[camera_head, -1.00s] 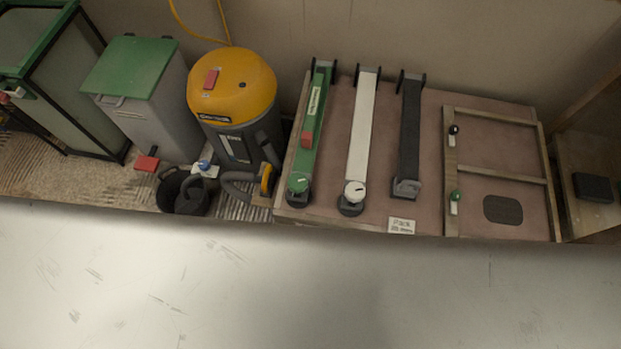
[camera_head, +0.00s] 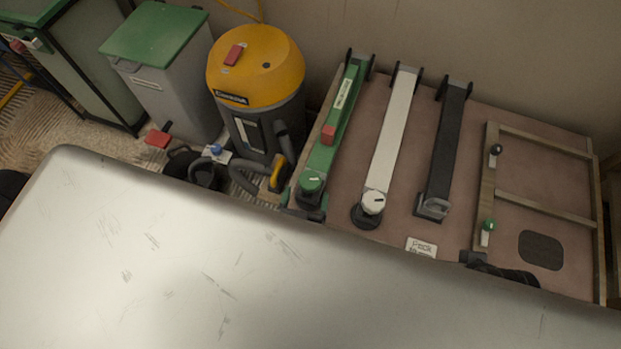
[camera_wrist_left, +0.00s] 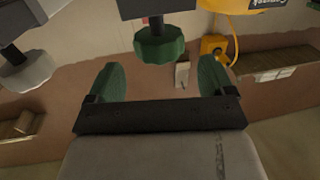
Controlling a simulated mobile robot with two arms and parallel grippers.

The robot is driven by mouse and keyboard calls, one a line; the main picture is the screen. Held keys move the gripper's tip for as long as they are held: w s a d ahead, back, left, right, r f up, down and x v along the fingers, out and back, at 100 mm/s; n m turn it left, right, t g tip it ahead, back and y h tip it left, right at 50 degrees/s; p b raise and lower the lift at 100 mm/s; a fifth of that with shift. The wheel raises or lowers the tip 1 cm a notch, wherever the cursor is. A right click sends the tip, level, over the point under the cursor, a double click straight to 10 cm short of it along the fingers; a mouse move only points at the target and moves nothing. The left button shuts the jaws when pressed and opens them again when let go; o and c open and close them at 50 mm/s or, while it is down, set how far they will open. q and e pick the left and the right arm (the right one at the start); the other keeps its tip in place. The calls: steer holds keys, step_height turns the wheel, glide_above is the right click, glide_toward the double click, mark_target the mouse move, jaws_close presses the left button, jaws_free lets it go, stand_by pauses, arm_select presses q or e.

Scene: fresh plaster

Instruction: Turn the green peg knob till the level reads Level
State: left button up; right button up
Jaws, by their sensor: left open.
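The green beam (camera_head: 328,150) lies on the brown panel, with a red block (camera_head: 328,133) on it and a pale label (camera_head: 345,92) too small to read. A round green knob (camera_head: 312,182) is at its near end. In the left wrist view a lobed green knob (camera_wrist_left: 160,46) hangs on a dark stem. My left gripper (camera_wrist_left: 160,78) is open, its green-padded fingers apart and empty, with the knob just ahead between them. In the head view my left gripper (camera_head: 300,208) is mostly hidden at the green beam's near end. My right gripper (camera_head: 490,268) shows partly, dark, near the panel's front.
A white beam (camera_head: 392,135) with a white knob (camera_head: 373,201) and a black beam (camera_head: 446,140) lie alongside. A wooden frame (camera_head: 487,180) with black and green pegs is at right. A yellow-topped vacuum (camera_head: 255,65) and a grey bin (camera_head: 170,105) stand left. My pale body covers the foreground.

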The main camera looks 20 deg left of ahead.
arm_select(q)
steer(key=w, duration=0.3)
steer(key=w+b, duration=0.1)
steer(key=w, duration=0.1)
steer(key=shift+a, duration=0.3)
steer(key=c, duration=0.9)
